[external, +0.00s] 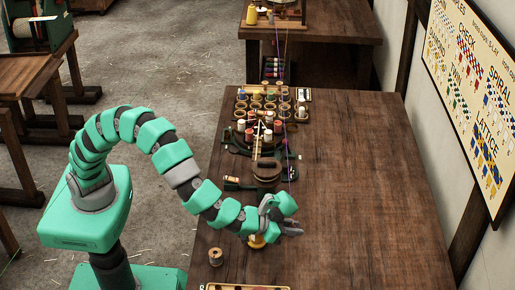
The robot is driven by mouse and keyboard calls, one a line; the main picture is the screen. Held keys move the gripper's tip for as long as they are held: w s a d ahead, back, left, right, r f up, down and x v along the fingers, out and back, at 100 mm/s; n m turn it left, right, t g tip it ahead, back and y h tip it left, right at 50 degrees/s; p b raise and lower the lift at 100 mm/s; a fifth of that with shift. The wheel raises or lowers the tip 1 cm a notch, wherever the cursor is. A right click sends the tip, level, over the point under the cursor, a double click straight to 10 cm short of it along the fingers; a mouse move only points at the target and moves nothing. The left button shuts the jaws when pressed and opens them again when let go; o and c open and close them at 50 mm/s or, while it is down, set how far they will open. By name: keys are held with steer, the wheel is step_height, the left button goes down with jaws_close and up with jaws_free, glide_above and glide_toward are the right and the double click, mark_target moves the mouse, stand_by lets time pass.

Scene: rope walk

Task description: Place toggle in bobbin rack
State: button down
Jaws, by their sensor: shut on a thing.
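My gripper (290,229) is low over the near middle of the wooden table, its fingers pointing right. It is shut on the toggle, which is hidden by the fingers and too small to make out. The bobbin rack (270,101), with several spools standing in it, is at the far left part of the table. My gripper is well short of the rack, on the near side of it.
A yellow object (257,241) shows just under my wrist. A wooden spool (215,256) stands near the front left edge. A dark curved stand (266,172) with spools lies between my gripper and the rack. The table's right side (365,190) is clear.

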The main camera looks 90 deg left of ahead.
steer(key=a+r+m+h, duration=0.3)
steer(key=a+r, duration=0.1)
steer(key=a, duration=1)
steer(key=s+a+r+m+h, duration=0.5)
steer(key=s+a+r, duration=0.1)
steer(key=s+r, duration=0.15)
steer(key=s+d+f+m+g+h+b, duration=0.2)
steer(key=s+d+f+m+h+b, duration=0.15)
steer(key=d+f+b, duration=0.2)
steer(key=s+d+f+m+g+h+b, duration=0.2)
steer(key=d+f+m+h+b, duration=0.15)
steer(key=f+b, duration=0.35)
steer(key=shift+y, duration=0.3)
steer(key=f+b, duration=0.2)
steer(key=f, duration=0.7)
steer(key=shift+s+f+b, duration=0.1)
steer(key=shift+s+b, duration=0.1)
steer(key=shift+b, duration=0.2)
steer(key=shift+s+d+f+b, duration=0.15)
steer(key=shift+f+b, duration=0.3)
steer(key=shift+b, duration=0.15)
